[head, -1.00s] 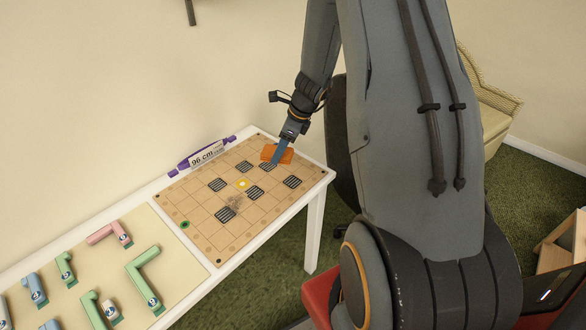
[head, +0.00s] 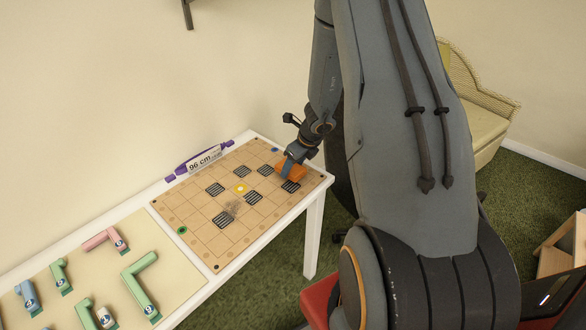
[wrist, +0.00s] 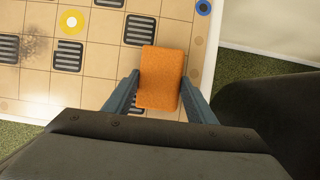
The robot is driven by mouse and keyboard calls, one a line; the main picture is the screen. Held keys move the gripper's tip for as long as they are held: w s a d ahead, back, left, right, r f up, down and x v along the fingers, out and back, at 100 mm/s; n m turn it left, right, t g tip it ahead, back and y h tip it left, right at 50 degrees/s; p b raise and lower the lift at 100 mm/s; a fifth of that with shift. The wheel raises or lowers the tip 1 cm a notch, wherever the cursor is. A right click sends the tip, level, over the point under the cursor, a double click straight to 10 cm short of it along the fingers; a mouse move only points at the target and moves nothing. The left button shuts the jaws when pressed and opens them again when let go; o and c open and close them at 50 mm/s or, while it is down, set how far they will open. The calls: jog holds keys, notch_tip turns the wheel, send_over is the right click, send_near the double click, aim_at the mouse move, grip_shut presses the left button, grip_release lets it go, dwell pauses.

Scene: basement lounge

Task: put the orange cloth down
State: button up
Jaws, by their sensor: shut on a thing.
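My gripper (head: 290,162) is shut on the orange cloth (head: 291,172), a small folded block, near the right end of the game board (head: 196,210). In the wrist view the cloth (wrist: 161,76) sits between the two fingers (wrist: 160,98) and covers part of the board (wrist: 103,95) near its edge. I cannot tell whether the cloth touches the board. A dark smudge (head: 232,208) marks the board near its middle; it also shows at the left of the wrist view (wrist: 36,47).
The board lies on a white table (head: 318,190) with dark striped squares, a yellow disc (head: 240,188) and a green disc (head: 182,230). A purple-ended 96 cm sign (head: 205,160) stands along the wall side. Several coloured pieces (head: 140,284) lie at the left. A wicker seat (head: 480,125) stands behind.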

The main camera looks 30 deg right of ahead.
jog(key=shift+f, duration=0.35)
jog(key=o, duration=1)
jog(key=shift+f, duration=0.1)
jog(key=shift+c, duration=0.2)
